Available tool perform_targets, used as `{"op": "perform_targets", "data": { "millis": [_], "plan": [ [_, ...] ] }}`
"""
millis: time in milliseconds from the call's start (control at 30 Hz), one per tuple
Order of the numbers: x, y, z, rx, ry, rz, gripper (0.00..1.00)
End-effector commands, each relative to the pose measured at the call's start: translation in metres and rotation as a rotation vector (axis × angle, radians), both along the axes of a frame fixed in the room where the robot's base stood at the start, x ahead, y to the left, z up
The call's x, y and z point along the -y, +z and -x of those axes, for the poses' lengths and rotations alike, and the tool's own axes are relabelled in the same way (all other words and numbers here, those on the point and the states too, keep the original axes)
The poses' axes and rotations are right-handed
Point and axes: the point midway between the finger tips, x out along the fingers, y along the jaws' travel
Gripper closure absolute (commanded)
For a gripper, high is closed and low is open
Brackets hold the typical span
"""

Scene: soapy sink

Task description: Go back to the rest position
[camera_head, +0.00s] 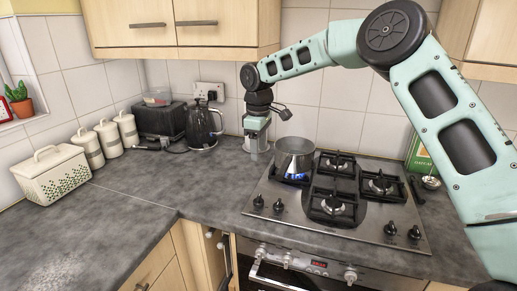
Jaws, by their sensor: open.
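My gripper (257,134) hangs down from my pale green arm, over the back of the counter near the wall. It is just left of the hob and to the right of the black kettle. It is open, and I see nothing held in it. Its fingers are small in this view, and I cannot make out clearly where they end against the pale canister-like thing behind or below them. A steel pot (294,154) stands on the back left burner, to the right of my gripper and apart from it.
The black kettle (202,126), a black toaster (160,121), white canisters (107,139) and a bread bin (52,176) line the back left. Wall cupboards (180,25) overhang. The front left counter is clear.

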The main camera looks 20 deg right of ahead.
Motion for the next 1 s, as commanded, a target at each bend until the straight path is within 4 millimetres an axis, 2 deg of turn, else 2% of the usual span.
{"op": "perform_targets", "data": {
  "millis": [267,367,433,467,567,700,833,900,1000],
  "plan": [
    [-0.001,0.001,0.001,0.000,0.002,0.000,0.45],
    [-0.015,0.005,0.013,0.002,0.013,-0.002,0.45],
    [-0.036,0.011,0.033,0.001,0.027,-0.004,0.45],
    [-0.046,0.014,0.046,0.001,0.033,-0.007,0.45],
    [-0.082,0.022,0.100,-0.004,0.042,-0.012,0.45],
    [-0.113,0.027,0.189,-0.013,0.016,-0.019,0.45],
    [-0.119,0.023,0.272,-0.017,-0.039,-0.025,0.45],
    [-0.114,0.019,0.313,-0.017,-0.082,-0.028,0.45],
    [-0.102,0.010,0.364,-0.015,-0.146,-0.036,0.45]
  ]
}}
